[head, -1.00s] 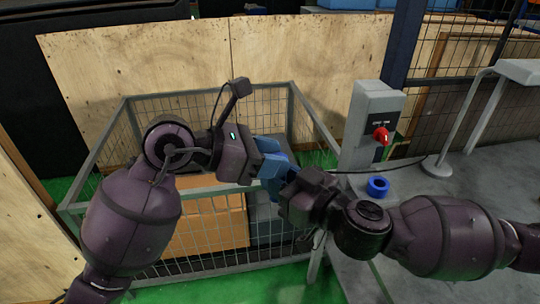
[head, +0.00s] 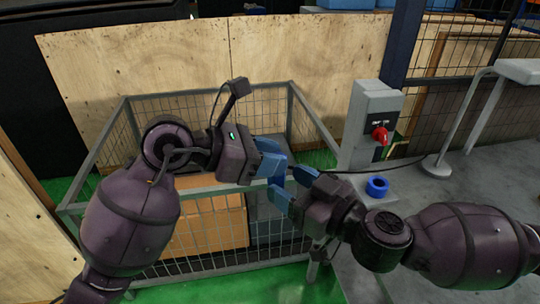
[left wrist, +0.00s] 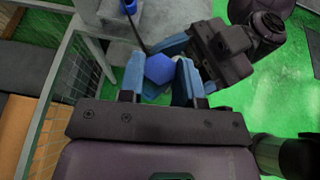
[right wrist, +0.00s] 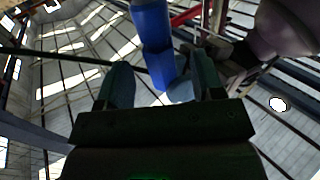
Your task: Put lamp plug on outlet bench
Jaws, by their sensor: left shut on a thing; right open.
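The blue lamp plug (head: 283,172) is held by my left gripper (head: 271,163) above the front of the wire cage. The left wrist view shows the plug (left wrist: 160,68) between its two blue fingers. A dark cable runs right from near the plug toward the lamp base. My right gripper (head: 292,188) is open beside the plug. In the right wrist view the plug (right wrist: 152,35) is above and between the open fingers; whether a finger touches it I cannot tell. A blue round outlet (head: 377,187) is on the grey bench (head: 425,215) at the right.
A grey switch box (head: 369,122) with a red knob stands on the bench behind the outlet. The lamp base (head: 437,167) is farther right. The wire cage (head: 125,135) with a brown box (head: 210,228) inside is below my arms.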

